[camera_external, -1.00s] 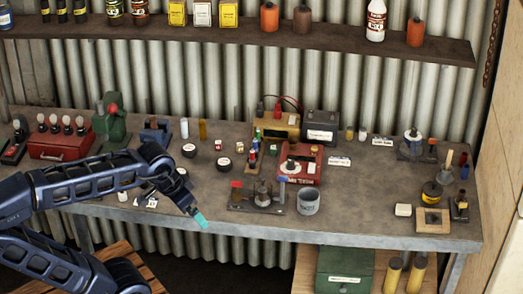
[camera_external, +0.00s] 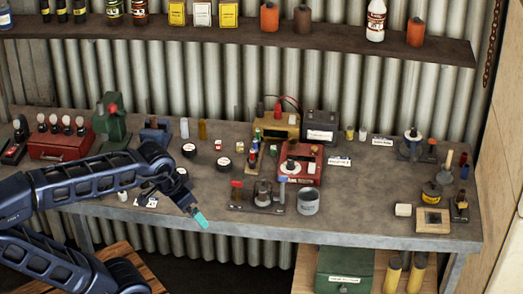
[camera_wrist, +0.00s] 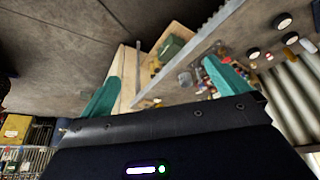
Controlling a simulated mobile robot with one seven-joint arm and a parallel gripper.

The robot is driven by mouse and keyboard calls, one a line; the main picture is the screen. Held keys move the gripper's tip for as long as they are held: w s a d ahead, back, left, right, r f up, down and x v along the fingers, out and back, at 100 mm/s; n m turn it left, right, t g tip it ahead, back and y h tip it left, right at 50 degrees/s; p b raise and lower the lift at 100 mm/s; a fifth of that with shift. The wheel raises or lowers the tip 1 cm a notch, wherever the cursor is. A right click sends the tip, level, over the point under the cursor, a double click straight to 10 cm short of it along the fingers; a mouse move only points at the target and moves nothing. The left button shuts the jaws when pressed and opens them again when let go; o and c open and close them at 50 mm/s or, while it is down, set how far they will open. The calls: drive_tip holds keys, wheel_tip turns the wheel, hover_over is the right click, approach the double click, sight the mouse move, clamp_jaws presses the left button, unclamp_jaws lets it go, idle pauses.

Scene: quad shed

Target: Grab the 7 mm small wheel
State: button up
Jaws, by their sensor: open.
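Several small dark round discs with pale tops lie on the left half of the bench, among them one at the back (camera_external: 189,150), one to its right (camera_external: 223,163) and one near my wrist (camera_external: 182,173). They look wheel-like, but I cannot read a size on any, so I cannot tell which is the 7 mm wheel. In the wrist view discs show at the upper right (camera_wrist: 281,20). My gripper (camera_external: 201,219) hangs at the bench's front edge, short of the discs. In the wrist view its teal fingers (camera_wrist: 163,88) are wide apart with nothing between them.
A shelf (camera_external: 230,36) runs above. A green box (camera_external: 343,268) stands below at the right.

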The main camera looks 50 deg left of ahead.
drive_tip(key=shift+c, duration=0.4)
drive_tip(key=c, duration=0.4)
drive_tip(key=shift+w, duration=0.1)
